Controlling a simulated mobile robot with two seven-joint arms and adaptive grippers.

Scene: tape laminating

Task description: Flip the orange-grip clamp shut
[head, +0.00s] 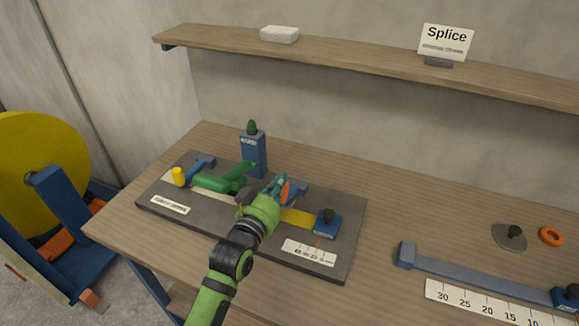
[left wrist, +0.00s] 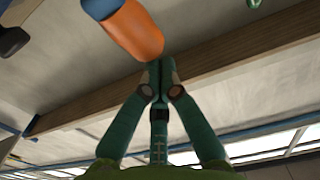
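The orange-grip clamp (head: 285,194) is on the dark fixture plate (head: 341,256). Its orange grip stands raised beside my left gripper's fingers, partly hidden by them. My left gripper (head: 279,181) reaches over the plate from the front. In the left wrist view the orange grip (left wrist: 132,30) with a blue part at its end is large and close, above and left of the fingertips. The left gripper's two green fingers (left wrist: 160,72) meet at their tips with nothing visible between them. I cannot tell whether they touch the grip. My right gripper is out of view.
A blue bar (head: 480,276) and an orange ring (head: 551,236) lie right. A shelf (head: 370,61) overhangs behind.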

